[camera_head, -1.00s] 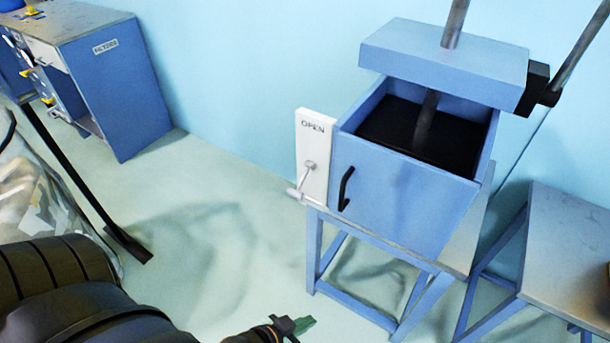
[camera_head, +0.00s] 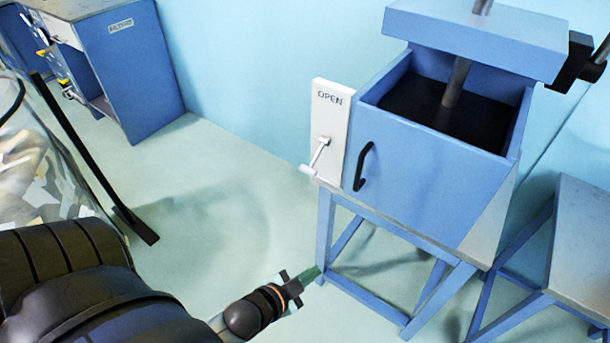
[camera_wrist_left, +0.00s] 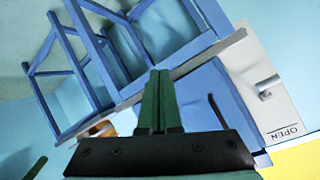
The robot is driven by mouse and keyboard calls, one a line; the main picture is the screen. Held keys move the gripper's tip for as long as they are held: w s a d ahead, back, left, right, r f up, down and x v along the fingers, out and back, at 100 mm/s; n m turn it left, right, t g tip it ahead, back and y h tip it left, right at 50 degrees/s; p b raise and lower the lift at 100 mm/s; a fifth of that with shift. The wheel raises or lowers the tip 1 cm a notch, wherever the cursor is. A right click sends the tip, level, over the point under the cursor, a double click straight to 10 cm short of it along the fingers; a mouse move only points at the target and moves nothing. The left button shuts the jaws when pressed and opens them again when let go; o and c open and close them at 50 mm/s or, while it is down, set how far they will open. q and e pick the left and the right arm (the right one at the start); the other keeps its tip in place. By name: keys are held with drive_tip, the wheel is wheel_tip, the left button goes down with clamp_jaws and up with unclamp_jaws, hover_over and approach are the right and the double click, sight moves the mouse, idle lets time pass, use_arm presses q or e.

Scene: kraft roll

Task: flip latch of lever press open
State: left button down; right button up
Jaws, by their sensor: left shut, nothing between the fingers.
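The blue lever press (camera_head: 432,165) stands on a blue-legged table. A white panel (camera_head: 329,118) marked OPEN is on its left side, and a metal latch lever (camera_head: 318,156) on the panel points down and left. A black handle (camera_head: 362,166) is on the press's front door. My left gripper (camera_head: 309,274) is shut and empty, below and left of the latch, apart from it, beside the table's left legs. In the left wrist view the shut green fingers (camera_wrist_left: 160,100) are in front of the press, and the latch (camera_wrist_left: 266,88) shows to the right. My right gripper is not in view.
The press table (camera_head: 484,243) has open legs near my left gripper. Another table (camera_head: 588,225) stands at the right. A blue cabinet (camera_head: 125,75) and a clear bag (camera_head: 35,160) are at the left. The floor between is open.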

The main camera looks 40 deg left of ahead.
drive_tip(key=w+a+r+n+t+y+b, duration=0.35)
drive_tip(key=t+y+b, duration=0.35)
drive_tip(key=b, duration=1.5)
use_arm(q)
drive_tip(key=w+a+f+m+t+b, duration=0.1)
drive_tip(key=w+a+m+t+b, duration=0.2)
drive_tip(key=m, duration=1.1)
drive_tip(key=w+a+m+t+y+b, duration=0.1)
drive_tip(key=w+a+m+t+b, duration=0.3)
drive_tip(key=a+m, duration=0.7)
drive_tip(key=m+t+b, duration=0.2)
drive_tip(key=m+t, duration=0.1)
drive_tip(key=t, duration=0.1)
drive_tip(key=shift+w+f+m+y+b, duration=0.2)
drive_tip(key=shift+f+m+y+b, duration=0.1)
drive_tip(key=shift+f+m+b, duration=0.1)
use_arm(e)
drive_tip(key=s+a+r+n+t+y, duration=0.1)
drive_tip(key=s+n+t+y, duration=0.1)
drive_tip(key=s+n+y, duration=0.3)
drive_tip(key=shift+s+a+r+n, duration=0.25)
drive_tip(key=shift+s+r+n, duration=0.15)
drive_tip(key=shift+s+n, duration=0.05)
